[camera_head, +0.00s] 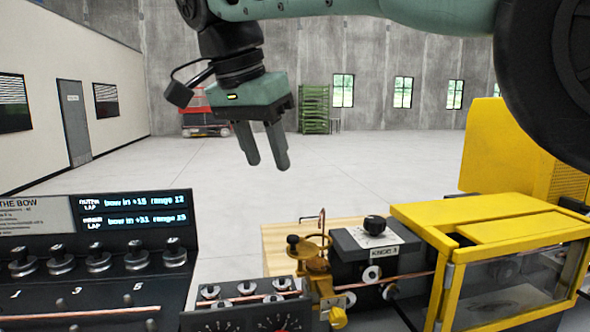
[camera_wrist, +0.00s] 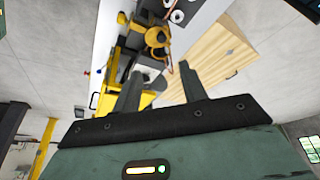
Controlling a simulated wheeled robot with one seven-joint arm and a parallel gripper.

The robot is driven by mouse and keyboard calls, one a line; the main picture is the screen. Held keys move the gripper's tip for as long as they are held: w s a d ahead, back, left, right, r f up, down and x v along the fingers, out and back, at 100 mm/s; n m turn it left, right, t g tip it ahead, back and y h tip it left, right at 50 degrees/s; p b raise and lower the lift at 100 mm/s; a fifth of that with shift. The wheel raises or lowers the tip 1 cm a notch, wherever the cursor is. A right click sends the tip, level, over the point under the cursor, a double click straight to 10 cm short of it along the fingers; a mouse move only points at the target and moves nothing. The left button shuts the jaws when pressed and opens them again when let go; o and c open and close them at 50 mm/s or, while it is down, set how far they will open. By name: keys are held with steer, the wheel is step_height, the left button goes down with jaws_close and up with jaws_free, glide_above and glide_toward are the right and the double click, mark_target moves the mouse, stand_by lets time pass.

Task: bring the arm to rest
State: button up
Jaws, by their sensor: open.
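My gripper (camera_head: 268,166) hangs in the air above the bench in the head view, its two fingers pointing down and apart. Nothing is between them. The gripper also shows in the wrist view (camera_wrist: 160,80), with the fingers spread and empty. My arm runs across the top of the head view, clear of the bench equipment. A machine with a black block and brass fittings (camera_head: 318,262) stands below and to the right of my gripper, with a gap between them.
A yellow guarded enclosure (camera_head: 480,222) with clear panels stands at the right. A black panel with a lit display (camera_head: 135,212) and knobs stands at the left. A copper tube (camera_head: 85,313) lies along its front. A wooden board (camera_head: 280,240) lies behind the machine. Open floor (camera_head: 220,185) lies beyond.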

steer(key=s+d+f+n+g+y+b, duration=0.1)
steer(key=s+d+f+n+b, duration=0.2)
steer(key=f, duration=0.5)
steer(key=s+d+f+n+g+y+b, duration=0.1)
steer(key=d+f+n+g, duration=0.1)
steer(key=d+f+n, duration=0.35)
steer(key=s+d+f+n+b, duration=0.1)
steer(key=s+d+f+n, duration=0.1)
steer(key=s+d+f, duration=0.5)
steer(key=s+d+f+n+y+b, duration=0.1)
steer(key=s+d+f+n+b, duration=0.1)
steer(key=s+d+f, duration=0.5)
steer(key=s+f+n, duration=0.1)
steer(key=s+f, duration=0.3)
steer(key=f, duration=0.2)
steer(key=shift+s+f+n, duration=0.2)
steer(key=shift+f+n, duration=0.05)
steer(key=shift+n, duration=0.1)
